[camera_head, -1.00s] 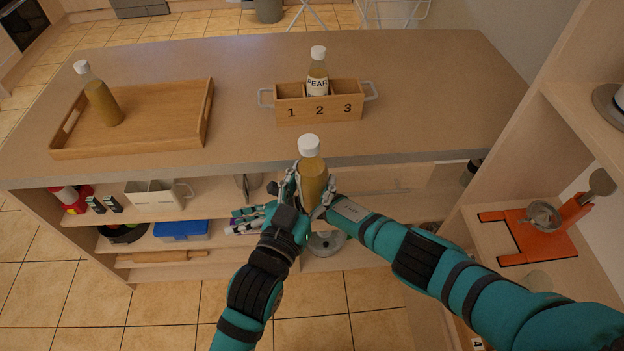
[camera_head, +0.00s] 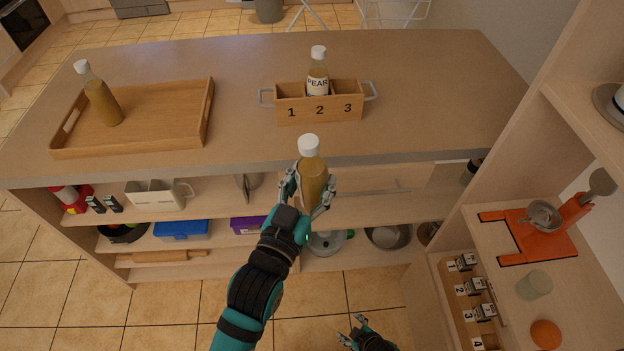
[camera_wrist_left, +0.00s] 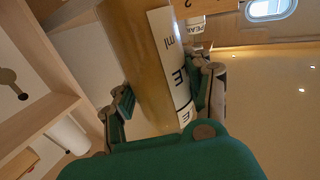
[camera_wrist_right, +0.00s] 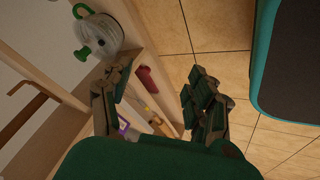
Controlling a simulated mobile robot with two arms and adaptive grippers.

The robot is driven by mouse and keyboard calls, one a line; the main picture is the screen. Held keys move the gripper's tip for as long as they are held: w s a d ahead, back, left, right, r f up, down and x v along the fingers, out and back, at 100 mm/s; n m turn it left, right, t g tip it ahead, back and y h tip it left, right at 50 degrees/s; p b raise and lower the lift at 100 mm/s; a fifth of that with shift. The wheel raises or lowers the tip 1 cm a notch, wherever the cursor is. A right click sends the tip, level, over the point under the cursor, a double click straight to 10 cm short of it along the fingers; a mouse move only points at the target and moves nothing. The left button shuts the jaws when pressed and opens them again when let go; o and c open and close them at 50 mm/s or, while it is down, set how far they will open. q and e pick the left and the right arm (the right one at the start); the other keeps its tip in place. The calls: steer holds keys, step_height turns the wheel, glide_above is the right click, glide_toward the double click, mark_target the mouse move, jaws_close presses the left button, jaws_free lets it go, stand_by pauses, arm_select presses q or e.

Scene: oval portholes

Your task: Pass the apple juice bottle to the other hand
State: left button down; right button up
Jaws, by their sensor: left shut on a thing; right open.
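The apple juice bottle (camera_head: 311,180), amber with a white cap, stands upright in the air in front of the counter's front edge. My left gripper (camera_head: 308,192) is shut on it. In the left wrist view the bottle (camera_wrist_left: 150,60) sits between both fingers, and its white label shows only a few letters. My right gripper (camera_head: 358,334) is low at the bottom edge of the head view, apart from the bottle. In the right wrist view the right gripper (camera_wrist_right: 160,92) is open and empty.
A wooden tray (camera_head: 182,135) with another amber bottle (camera_head: 102,102) is on the counter's left. A numbered wooden crate (camera_head: 335,110) holds a PEAR bottle (camera_head: 318,75) in its middle compartment. Shelves below hold kitchenware. A side shelf with an orange stand (camera_head: 530,240) is at the right.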

arm_select(q)
steer(key=shift+r, duration=0.1)
arm_select(e)
steer(key=s+d+f+m+g+h, duration=0.1)
steer(key=s+d+m, duration=0.3)
steer(key=s, duration=0.7)
steer(key=s+d+f+m+g+h, duration=0.1)
steer(key=s+d+f+m+g, duration=0.2)
steer(key=s, duration=0.8)
steer(key=shift+d+f+m+g+h, duration=0.35)
steer(key=shift+d+m+g, duration=0.3)
steer(key=shift+d, duration=0.45)
